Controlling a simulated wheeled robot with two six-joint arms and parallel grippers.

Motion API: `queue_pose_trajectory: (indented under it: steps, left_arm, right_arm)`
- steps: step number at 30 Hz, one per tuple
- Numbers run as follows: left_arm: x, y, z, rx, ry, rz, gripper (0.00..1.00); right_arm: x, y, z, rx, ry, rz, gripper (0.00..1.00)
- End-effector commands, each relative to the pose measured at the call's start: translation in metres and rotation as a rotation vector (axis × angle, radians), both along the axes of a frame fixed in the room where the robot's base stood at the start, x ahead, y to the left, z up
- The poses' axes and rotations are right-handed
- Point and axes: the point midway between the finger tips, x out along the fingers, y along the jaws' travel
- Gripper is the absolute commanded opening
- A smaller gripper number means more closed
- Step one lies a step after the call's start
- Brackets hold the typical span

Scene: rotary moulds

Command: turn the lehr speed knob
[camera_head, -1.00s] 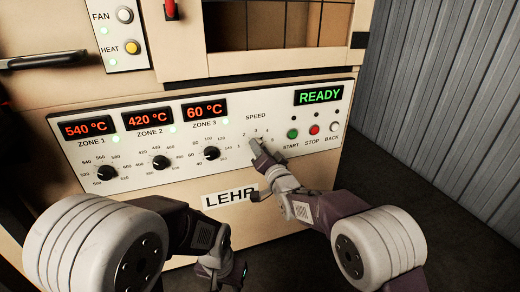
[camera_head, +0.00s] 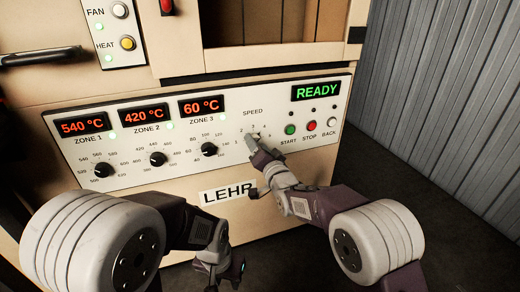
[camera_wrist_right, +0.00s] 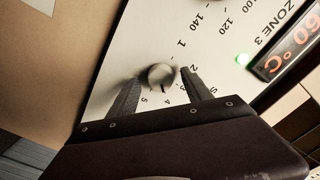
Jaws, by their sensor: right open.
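The lehr speed knob (camera_head: 257,136) is a small round knob under the SPEED label, right of the zone 3 dial. In the right wrist view the knob (camera_wrist_right: 160,75) is between the two fingertips, slightly blurred. Its pointer cannot be made out. My right gripper (camera_head: 254,147) is at the knob, its fingers partly covering the scale in the head view. In the wrist view the right gripper (camera_wrist_right: 160,84) is open, with a finger on each side of the knob; contact cannot be told. My left gripper (camera_head: 219,272) hangs low, away from the panel, its jaws unclear.
START (camera_head: 290,129), STOP (camera_head: 311,126) and BACK (camera_head: 332,122) buttons are close right of the knob. The zone 3 dial (camera_head: 209,149) is to its left. A green READY display (camera_head: 316,92) is above the buttons. Free floor is at the right.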

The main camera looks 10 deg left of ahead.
Motion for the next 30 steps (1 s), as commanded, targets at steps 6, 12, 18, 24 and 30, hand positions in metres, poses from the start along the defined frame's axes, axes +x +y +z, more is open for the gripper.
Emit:
queue_pose_trajectory:
  steps: [6, 12, 18, 24, 30]
  left_arm:
    - [0.0, 0.0, 0.017, 0.0, 0.0, 0.0, 0.36]
    - [0.0, 0.0, 0.019, 0.0, -0.001, 0.0, 0.36]
    - [0.0, 0.0, 0.012, 0.0, 0.0, 0.0, 0.36]
    - [0.0, 0.0, 0.013, 0.0, 0.0, 0.0, 0.36]
    - [0.0, 0.0, 0.029, 0.0, 0.0, 0.0, 0.36]
  right_arm:
    - [-0.028, -0.019, 0.005, -0.001, 0.002, -0.001, 0.58]
    - [-0.06, -0.041, -0.002, 0.0, -0.001, -0.001, 0.58]
    - [-0.072, -0.049, -0.001, 0.0, 0.0, 0.0, 0.58]
    - [-0.073, -0.049, 0.0, 0.0, 0.001, -0.001, 0.58]
    - [-0.049, -0.095, 0.038, 0.02, -0.033, -0.093, 0.58]
